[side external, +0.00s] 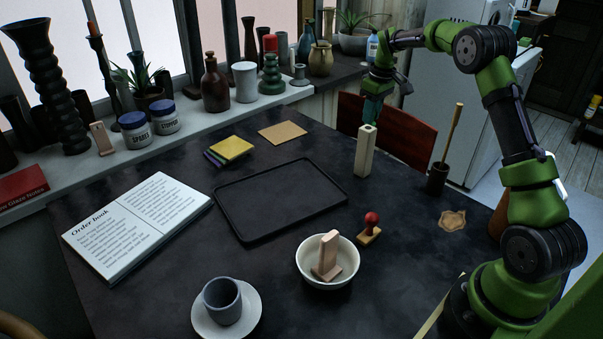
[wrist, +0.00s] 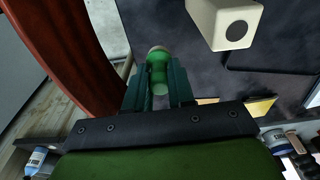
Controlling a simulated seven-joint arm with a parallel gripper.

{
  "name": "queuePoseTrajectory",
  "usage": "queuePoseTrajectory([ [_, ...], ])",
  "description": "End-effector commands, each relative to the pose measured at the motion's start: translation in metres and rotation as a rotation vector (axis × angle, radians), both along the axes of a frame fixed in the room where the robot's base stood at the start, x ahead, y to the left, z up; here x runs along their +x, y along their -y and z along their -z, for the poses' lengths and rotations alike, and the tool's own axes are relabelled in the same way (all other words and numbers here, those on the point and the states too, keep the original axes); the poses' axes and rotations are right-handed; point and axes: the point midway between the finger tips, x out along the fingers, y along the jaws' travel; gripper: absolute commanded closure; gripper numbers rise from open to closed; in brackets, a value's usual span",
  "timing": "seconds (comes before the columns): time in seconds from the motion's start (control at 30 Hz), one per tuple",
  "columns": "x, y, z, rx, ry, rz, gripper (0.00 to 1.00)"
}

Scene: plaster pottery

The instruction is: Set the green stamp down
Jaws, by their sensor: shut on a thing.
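The green stamp (wrist: 158,70) shows in the wrist view as a green handle with a pale end, between the fingers of my gripper (wrist: 160,88). My gripper is shut on it. In the side view my gripper (side external: 372,108) is at the far right edge of the table, just behind a tall pale block (side external: 365,152) and in front of the red-brown chair. I cannot make out the stamp apart from the teal fingers there, and its lower end is hidden by the block. The block, with a round hole in its top, also shows in the wrist view (wrist: 222,22).
A black tray (side external: 236,236) lies mid-table, empty. A red-knobbed stamp (side external: 371,222) and a white bowl (side external: 312,279) holding a wooden piece stand in front. A dark pot (side external: 437,180) with a stick is at right. The chair (side external: 400,138) stands behind my gripper.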

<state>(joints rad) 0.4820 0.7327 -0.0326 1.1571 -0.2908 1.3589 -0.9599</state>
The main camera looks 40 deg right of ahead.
Motion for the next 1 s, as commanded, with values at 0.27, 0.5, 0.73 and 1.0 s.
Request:
queuePoseTrajectory([
  [0.27, 0.055, -0.009, 0.014, 0.000, 0.002, -0.145, 1.00],
  [0.5, 0.061, -0.008, 0.008, 0.001, -0.001, -0.178, 1.00],
  [0.73, 0.059, -0.009, 0.050, 0.002, -0.002, -0.191, 1.00],
  [1.0, 0.059, -0.009, 0.080, 0.001, -0.001, -0.190, 1.00],
])
